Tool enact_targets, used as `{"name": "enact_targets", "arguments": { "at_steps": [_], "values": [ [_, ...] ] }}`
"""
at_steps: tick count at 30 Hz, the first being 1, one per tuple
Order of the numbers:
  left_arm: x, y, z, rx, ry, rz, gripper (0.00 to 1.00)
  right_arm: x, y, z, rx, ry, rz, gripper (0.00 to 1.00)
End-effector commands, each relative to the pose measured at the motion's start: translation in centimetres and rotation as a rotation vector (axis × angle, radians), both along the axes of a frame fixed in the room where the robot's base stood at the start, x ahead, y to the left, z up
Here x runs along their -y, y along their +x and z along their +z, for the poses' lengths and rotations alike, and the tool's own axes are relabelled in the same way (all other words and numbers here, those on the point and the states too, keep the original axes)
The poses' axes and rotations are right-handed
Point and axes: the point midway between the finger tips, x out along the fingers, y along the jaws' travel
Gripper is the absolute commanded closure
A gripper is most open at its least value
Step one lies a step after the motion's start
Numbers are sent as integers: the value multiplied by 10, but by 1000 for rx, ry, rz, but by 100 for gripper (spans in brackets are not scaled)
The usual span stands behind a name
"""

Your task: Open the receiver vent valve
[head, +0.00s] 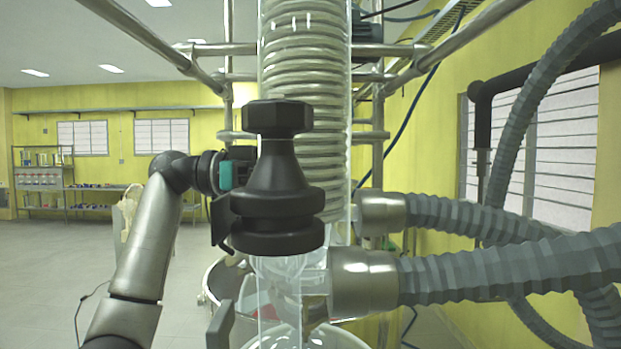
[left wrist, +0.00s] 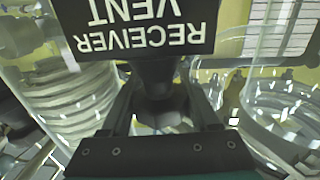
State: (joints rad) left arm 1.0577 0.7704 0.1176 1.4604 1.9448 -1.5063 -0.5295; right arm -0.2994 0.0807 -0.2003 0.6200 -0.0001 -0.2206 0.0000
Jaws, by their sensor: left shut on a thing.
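In the left wrist view, a black sign reading "RECEIVER VENT" (left wrist: 145,25) shows upside down at the top. Below it is a dark valve knob (left wrist: 158,105) with a lobed end. The fingers of my left gripper (left wrist: 163,95) lie on both sides of this knob and are shut on it. In the head view, my left arm reaches in from the left, and the teal-marked body of my left gripper (head: 226,176) shows. A large black fitting (head: 277,190) in front hides the fingertips and the knob.
A glass column with a metal coil (head: 305,60) rises behind the black fitting. Thick grey corrugated hoses (head: 510,268) fill the right side. Metal frame bars (head: 130,25) cross above. The floor at left (head: 50,270) is mostly clear, with shelves far back.

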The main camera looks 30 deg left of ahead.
Motion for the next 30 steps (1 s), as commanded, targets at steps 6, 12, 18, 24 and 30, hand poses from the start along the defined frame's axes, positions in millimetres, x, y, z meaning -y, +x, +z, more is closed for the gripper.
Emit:
{"name": "enact_targets", "arguments": {
  "at_steps": [6,12,18,24,30],
  "values": [
    [-2,2,-2,7,2,143,94,0,0,-19,-1,0,0,8],
    [-5,6,-2,7,2,305,94,0,-1,-30,-1,0,0,8],
    [-8,9,0,7,3,452,94,0,-1,-33,-1,0,0,8],
    [-11,11,1,6,2,560,94,0,-1,-33,0,0,0,8],
    [-12,12,1,3,-1,621,94,0,-1,-33,0,0,0,8]
  ]
}}
